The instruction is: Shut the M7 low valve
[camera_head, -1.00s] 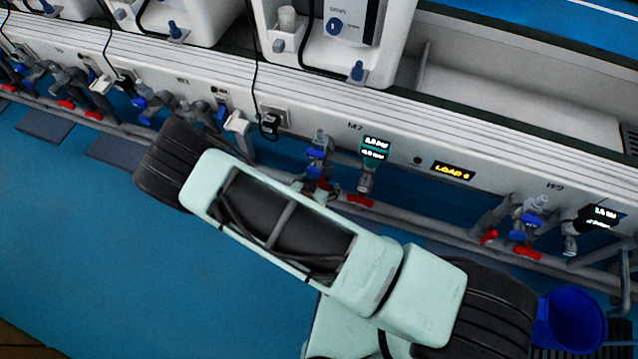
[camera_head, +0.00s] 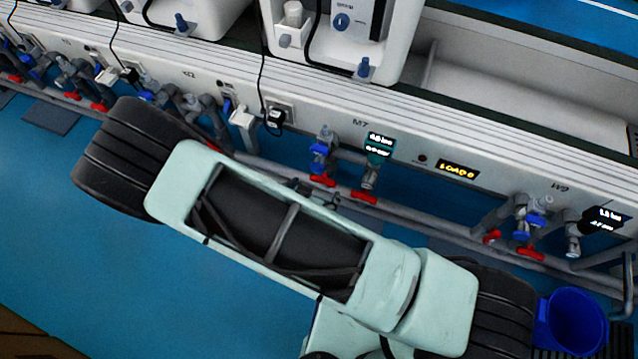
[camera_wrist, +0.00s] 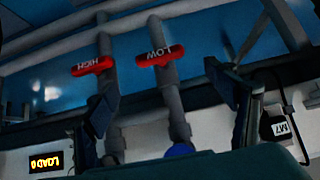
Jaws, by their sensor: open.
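The M7 low valve has a red handle marked LOW (camera_wrist: 160,57), lying across its grey pipe in the wrist view. In the head view this red handle (camera_head: 322,181) shows under the blue fittings below the M7 label. The red HIGH handle (camera_wrist: 93,66) is on the parallel pipe to its left in the wrist view. My gripper (camera_wrist: 170,108) is open, its dark fingers wide apart on either side of the LOW pipe. The LOW handle is beyond the fingertips, with no visible contact. In the head view my arm hides most of the gripper.
The HIGH pipe (camera_wrist: 108,120) runs close by the left finger. A long pipe (camera_head: 430,217) runs below the valves. A blue bucket (camera_head: 572,320) stands at lower right. The blue floor at left is clear.

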